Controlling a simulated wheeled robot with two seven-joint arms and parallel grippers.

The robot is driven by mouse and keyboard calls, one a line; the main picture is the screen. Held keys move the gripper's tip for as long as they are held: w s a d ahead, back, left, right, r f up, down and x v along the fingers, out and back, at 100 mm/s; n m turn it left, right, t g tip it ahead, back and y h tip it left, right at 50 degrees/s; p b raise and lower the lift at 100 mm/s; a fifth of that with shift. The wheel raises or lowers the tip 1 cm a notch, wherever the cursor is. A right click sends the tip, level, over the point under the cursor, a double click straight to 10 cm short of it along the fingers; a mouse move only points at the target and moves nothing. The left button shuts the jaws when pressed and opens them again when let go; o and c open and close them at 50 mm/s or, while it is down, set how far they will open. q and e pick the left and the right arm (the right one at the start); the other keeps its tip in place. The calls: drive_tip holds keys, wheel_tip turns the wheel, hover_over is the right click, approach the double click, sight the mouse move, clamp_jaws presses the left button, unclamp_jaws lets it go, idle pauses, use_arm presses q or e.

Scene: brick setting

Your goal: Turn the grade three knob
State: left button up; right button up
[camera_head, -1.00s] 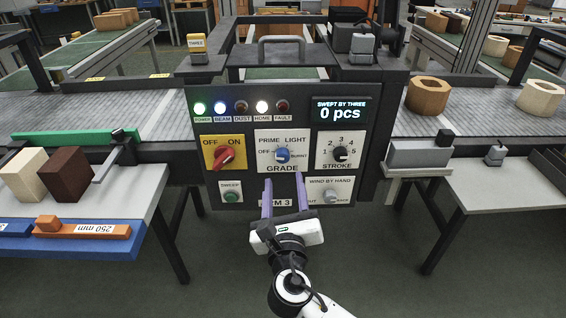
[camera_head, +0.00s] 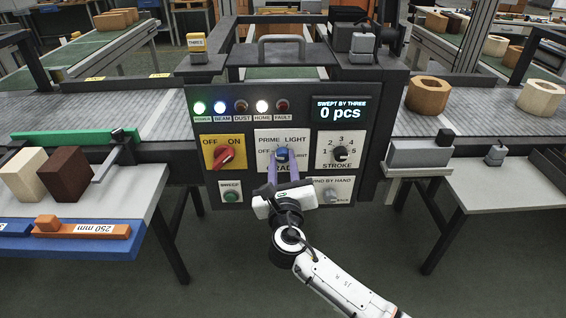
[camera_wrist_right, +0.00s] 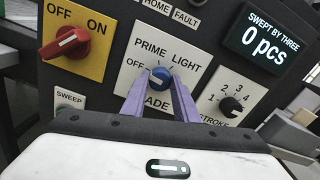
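The control panel (camera_head: 225,114) carries a blue GRADE knob (camera_head: 282,154) on a white plate marked OFF, PRIME, LIGHT, with another label partly hidden. The knob also shows in the right wrist view (camera_wrist_right: 161,76), its white pointer toward the upper side. My right gripper (camera_head: 282,161) has its two purple fingers on either side of the knob, which sits between the tips. In the right wrist view a gap shows between the fingers (camera_wrist_right: 160,88); whether they touch the knob I cannot tell. My left gripper is not in view.
Left of the GRADE plate is a red OFF/ON knob (camera_head: 224,155) on yellow; right is the black STROKE knob (camera_head: 340,153). Below are the green SWEEP button (camera_head: 232,196) and the WIND BY HAND knob (camera_head: 331,195), partly covered. The display (camera_head: 341,110) reads 0 pcs.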

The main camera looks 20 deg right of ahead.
drive_tip(key=c, duration=0.4)
drive_tip(key=m, duration=0.3)
drive_tip(key=shift+f+b, duration=0.15)
drive_tip(key=shift+b, duration=0.25)
drive_tip(key=m+b, duration=0.1)
drive_tip(key=m, duration=0.2)
drive_tip(key=shift+m, duration=0.3)
drive_tip(key=m+b, duration=0.1)
drive_tip(key=m, duration=0.1)
drive_tip(key=shift+m, duration=0.4)
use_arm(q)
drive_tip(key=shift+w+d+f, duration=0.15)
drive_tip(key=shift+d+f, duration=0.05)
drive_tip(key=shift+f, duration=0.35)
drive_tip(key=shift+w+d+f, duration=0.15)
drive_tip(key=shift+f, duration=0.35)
use_arm(e)
drive_tip(key=shift+m, duration=0.6)
use_arm(q)
drive_tip(key=shift+b, duration=0.3)
